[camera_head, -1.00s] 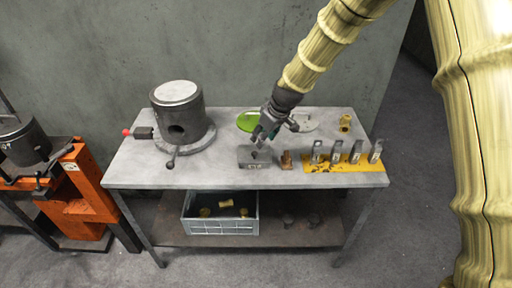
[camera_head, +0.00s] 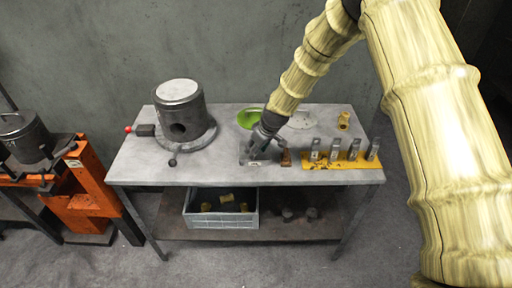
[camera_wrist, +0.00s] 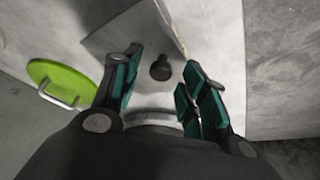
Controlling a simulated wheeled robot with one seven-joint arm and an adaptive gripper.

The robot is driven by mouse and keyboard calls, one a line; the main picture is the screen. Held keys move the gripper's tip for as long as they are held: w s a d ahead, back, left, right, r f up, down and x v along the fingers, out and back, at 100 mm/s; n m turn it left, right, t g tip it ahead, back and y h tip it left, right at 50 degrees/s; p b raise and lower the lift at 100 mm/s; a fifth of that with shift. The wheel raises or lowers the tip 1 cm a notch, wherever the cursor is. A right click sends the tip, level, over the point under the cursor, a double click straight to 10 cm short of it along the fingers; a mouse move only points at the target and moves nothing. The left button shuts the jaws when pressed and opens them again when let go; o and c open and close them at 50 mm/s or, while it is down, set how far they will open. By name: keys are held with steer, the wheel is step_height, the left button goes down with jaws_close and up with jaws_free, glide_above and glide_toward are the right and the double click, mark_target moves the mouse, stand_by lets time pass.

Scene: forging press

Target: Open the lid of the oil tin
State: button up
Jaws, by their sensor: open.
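My gripper (camera_head: 258,149) is open and points down over a small grey block-like box (camera_head: 254,161) near the table's front edge. In the wrist view, the gripper (camera_wrist: 160,92) has its green-padded fingers apart. A dark round knob (camera_wrist: 160,69) on a pale grey surface shows between and beyond them. I cannot tell if the fingers touch it. A round green disc with a metal handle (camera_wrist: 62,82) lies left in the wrist view; it also shows as a green round thing (camera_head: 246,118) behind the gripper in the head view. No label clearly marks the oil tin.
A large grey cylinder (camera_head: 180,105) stands left on the table. A small brown piece (camera_head: 286,159) is just right of the box. A yellow rack (camera_head: 340,162) of upright metal pieces and a brass piece (camera_head: 343,119) stand farther right. A grey crate (camera_head: 222,220) is on the lower shelf.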

steer(key=shift+f, duration=0.15)
jaws_close()
steer(key=shift+w, duration=0.15)
